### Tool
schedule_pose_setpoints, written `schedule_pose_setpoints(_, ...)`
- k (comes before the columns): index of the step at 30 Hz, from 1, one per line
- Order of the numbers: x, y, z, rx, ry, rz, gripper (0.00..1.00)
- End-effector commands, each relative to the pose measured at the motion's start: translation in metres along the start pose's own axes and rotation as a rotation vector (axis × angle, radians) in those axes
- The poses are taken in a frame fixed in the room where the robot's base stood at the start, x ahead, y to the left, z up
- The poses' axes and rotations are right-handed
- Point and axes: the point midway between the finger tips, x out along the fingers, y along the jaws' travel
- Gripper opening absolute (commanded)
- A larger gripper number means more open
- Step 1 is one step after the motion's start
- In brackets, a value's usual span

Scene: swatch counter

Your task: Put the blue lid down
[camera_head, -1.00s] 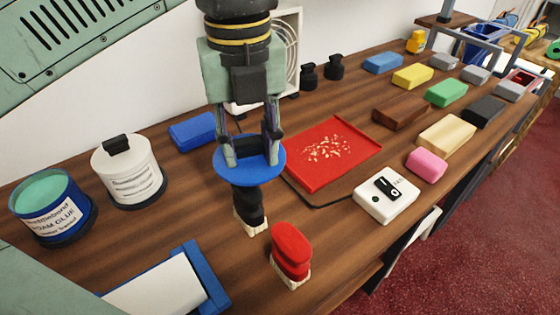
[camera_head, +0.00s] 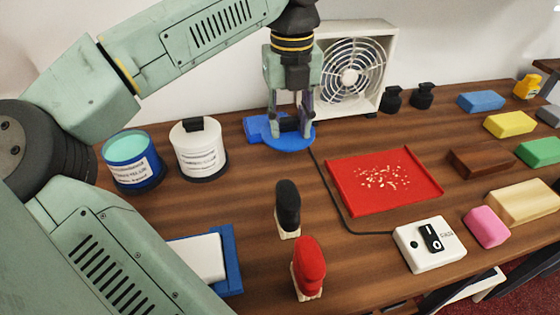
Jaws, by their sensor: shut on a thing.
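The blue lid (camera_head: 288,142) is a flat round disc with a raised part on top. My gripper (camera_head: 291,130) is shut on it from above, at the back of the counter in front of the fan. The lid overlaps a blue block (camera_head: 255,127) in the view. I cannot tell whether the lid touches the counter or hangs just above it. An open tub labelled as foam glue (camera_head: 134,163), blue with a pale green inside, stands at the left. A white lidded tub (camera_head: 199,152) stands beside it.
A white box fan (camera_head: 352,70) stands behind the gripper. A red tray (camera_head: 385,183) with crumbs lies to the right. A black-topped stamp (camera_head: 288,207) and a red-topped one (camera_head: 309,265) stand in front. A white switch box (camera_head: 430,245) trails a black cable. Bare wood (camera_head: 245,185) lies between.

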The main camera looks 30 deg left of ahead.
Motion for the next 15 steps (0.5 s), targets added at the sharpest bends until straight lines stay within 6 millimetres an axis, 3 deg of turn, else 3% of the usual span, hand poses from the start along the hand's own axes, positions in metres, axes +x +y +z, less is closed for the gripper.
schedule_pose_setpoints(4, 0.009, 0.013, 0.003, -0.021, -0.001, 0.0, 0.1)
schedule_pose_setpoints(12, 0.059, 0.012, 0.003, -0.019, 0.0, -0.001, 0.1)
schedule_pose_setpoints(15, 0.068, 0.012, 0.003, -0.019, -0.001, -0.001, 0.1)
